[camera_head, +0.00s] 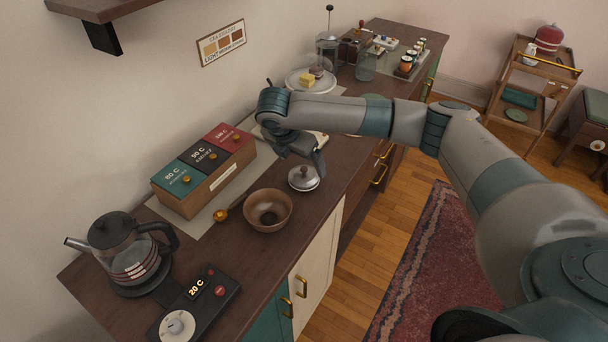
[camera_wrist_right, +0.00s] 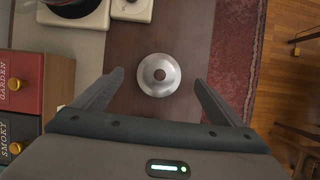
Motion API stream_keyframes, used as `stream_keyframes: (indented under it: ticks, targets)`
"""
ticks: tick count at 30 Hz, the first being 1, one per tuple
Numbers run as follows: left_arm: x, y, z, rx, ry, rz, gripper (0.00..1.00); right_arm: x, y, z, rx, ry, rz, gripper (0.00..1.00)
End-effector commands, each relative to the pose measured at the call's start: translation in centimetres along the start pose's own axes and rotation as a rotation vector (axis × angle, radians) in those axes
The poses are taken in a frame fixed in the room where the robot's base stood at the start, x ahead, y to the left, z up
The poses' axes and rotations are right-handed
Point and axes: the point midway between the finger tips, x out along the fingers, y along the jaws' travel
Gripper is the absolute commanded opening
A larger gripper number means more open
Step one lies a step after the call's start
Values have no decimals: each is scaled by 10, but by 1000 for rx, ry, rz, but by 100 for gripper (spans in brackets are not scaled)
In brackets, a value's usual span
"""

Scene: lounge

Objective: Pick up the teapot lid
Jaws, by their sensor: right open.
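The teapot lid (camera_head: 304,180) is a round silvery metal disc with a knob on top, lying on the dark wooden counter right of the brown bowl. In the right wrist view the lid (camera_wrist_right: 159,86) is seen from above, between the two fingers. My right gripper (camera_head: 316,163) is open and empty above the lid, fingers pointing down, and it also shows in the wrist view (camera_wrist_right: 158,77). I cannot tell the exact height gap. My left gripper is out of view.
The brown bowl (camera_head: 267,210) stands close to the lid. Left of it are a tea box (camera_head: 208,184) with three coloured lids, a glass kettle (camera_head: 124,250) and a black control base (camera_head: 204,295). A plate with food (camera_head: 309,85) stands farther back.

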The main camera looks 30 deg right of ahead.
Motion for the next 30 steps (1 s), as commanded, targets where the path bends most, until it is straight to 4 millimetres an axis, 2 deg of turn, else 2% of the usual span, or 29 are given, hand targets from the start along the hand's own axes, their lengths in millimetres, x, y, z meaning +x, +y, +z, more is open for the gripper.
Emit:
stream_keyframes:
  ticks: [8, 15, 29, 30]
  targets:
    - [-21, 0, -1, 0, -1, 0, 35, 26, -1, 0, -1, 0, -5, 92]
    - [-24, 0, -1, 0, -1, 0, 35, 49, 0, 0, -1, -1, -1, 92]
    - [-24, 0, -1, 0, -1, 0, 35, 50, 0, -1, -1, -1, 0, 92]
    - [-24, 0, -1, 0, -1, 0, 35, 50, 0, -1, -1, -1, 0, 84]
